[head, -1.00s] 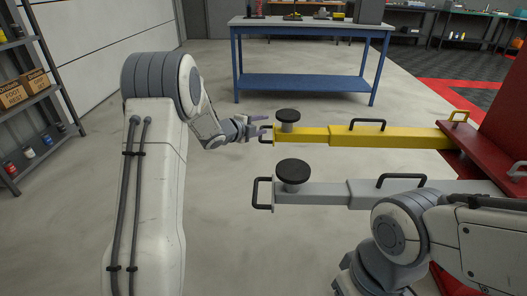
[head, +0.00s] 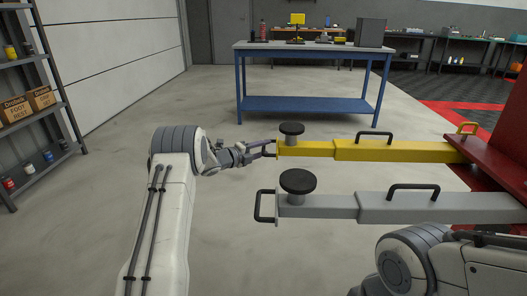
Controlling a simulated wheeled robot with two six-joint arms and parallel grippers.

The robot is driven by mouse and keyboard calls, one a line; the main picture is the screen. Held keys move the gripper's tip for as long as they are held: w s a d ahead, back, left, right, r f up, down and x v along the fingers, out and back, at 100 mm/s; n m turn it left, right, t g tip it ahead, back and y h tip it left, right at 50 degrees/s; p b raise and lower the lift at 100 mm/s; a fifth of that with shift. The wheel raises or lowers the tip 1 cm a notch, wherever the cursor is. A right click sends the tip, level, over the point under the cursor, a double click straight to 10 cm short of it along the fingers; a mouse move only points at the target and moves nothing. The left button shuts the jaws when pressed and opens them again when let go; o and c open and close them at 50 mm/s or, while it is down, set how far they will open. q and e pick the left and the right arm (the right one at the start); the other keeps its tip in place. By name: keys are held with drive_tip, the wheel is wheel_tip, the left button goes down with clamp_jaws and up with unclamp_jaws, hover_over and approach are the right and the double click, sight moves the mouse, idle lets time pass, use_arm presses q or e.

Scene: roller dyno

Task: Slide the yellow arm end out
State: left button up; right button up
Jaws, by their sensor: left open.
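The yellow arm (head: 400,151) reaches left from a red post, with a narrower yellow end section (head: 306,149) sliding inside the wider part. A round black pad (head: 292,128) stands on that end, and a black handle is on the wider part. My left gripper (head: 267,148) is open at the left tip of the yellow end, its fingers at the end handle, which they largely hide. I cannot tell whether they touch it. My right arm shows at the lower right; its gripper is out of view.
A grey arm (head: 410,207) with its own pad (head: 298,182) and end handle (head: 259,206) runs parallel, nearer me. The red post (head: 505,160) is at right. A blue table (head: 310,104) stands behind; a shelf (head: 30,120) is at left. The floor left of the arms is clear.

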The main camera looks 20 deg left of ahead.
use_arm(q)
drive_tip(key=shift+w+d, duration=0.15)
drive_tip(key=shift+w, duration=0.15)
clamp_jaws()
drive_tip(key=shift+f, duration=0.1)
idle(1.2)
